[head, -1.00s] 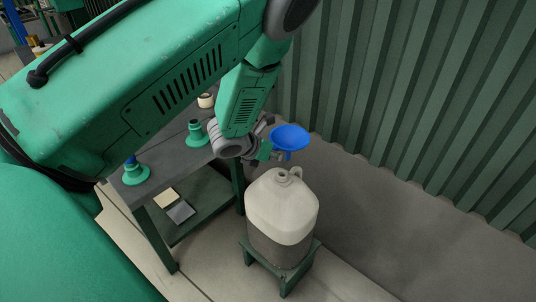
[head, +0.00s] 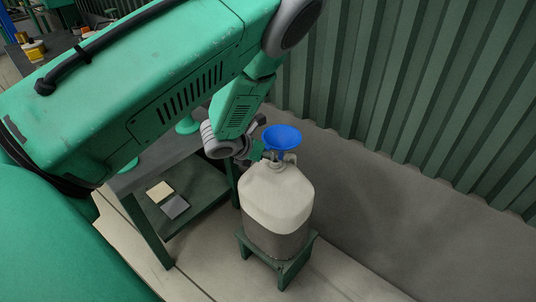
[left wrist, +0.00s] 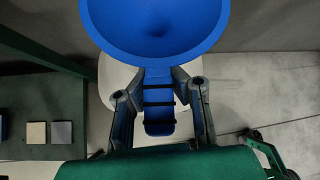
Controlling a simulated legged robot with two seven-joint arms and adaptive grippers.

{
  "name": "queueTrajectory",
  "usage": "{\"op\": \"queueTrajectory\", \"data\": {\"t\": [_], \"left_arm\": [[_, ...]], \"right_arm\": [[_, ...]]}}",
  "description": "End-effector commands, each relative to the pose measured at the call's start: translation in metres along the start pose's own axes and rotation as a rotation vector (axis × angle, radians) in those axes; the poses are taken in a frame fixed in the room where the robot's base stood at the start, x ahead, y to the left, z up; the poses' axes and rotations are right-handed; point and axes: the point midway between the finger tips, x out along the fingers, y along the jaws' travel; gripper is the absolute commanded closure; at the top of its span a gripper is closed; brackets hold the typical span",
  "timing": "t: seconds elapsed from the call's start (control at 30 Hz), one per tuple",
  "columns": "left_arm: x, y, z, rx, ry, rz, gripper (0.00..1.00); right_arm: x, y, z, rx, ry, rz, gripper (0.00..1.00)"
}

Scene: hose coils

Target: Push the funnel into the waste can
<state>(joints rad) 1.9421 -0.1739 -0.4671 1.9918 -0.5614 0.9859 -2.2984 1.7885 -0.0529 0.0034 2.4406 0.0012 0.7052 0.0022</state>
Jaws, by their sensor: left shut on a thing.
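The blue funnel (head: 282,138) is held upright by my left gripper (head: 262,153), just above the mouth of the waste can. The can (head: 278,205) is a pale jug with a side handle and a darker lower part, and it stands on a small green stool. In the left wrist view, the funnel's wide bowl (left wrist: 155,28) fills the top, and my left gripper's fingers (left wrist: 158,95) are closed on its blue strapped grip. The bowl hides the can's mouth there. In the head view I cannot tell whether the spout tip is inside the mouth. My right gripper is not in view.
The green stool (head: 282,272) carries the can. A dark table (head: 150,180) stands left of it, with a cream block (head: 160,190) and a grey block (head: 175,207) on its lower shelf. A corrugated green wall (head: 430,90) rises behind. The floor to the right is clear.

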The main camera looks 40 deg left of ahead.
Motion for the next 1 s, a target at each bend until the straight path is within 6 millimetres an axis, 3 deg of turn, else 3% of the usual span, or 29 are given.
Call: {"op": "queueTrajectory", "data": {"t": [0.17, 0.53, 1.0], "left_arm": [[0.000, 0.008, -0.001, -0.010, 0.000, -0.002, 1.00], [-0.004, 0.005, 0.003, -0.009, -0.001, 0.002, 1.00], [-0.003, 0.022, 0.000, -0.028, -0.001, -0.011, 1.00]], "right_arm": [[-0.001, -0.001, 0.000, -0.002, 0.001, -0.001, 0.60], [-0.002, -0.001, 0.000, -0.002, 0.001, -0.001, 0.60], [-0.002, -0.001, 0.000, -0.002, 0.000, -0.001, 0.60]]}}
